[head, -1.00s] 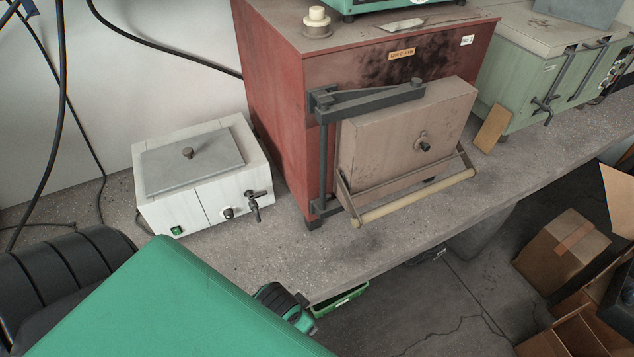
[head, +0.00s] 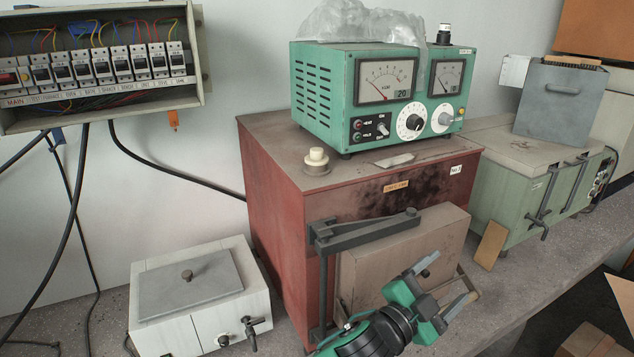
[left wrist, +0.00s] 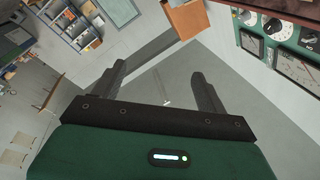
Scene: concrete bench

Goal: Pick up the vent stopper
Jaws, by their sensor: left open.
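The vent stopper (head: 316,158), a cream-coloured knob, sits upright on a round base at the front left of the red furnace's (head: 275,190) top. Nothing touches it. My left gripper (head: 447,284) is in front of the furnace door, below and to the right of the stopper. Its two fingers are apart with nothing between them. In the left wrist view the open fingers (left wrist: 158,72) point at the room, and the stopper is not seen there. My right gripper is in neither current view.
A green meter box (head: 375,90) with a clear plastic bag stands on the furnace top, right of the stopper. A flat pale piece (head: 395,160) lies before it. The furnace door (head: 400,255) has a dark hinge bar. A white bath (head: 195,290) stands at left, a green unit (head: 530,190) at right.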

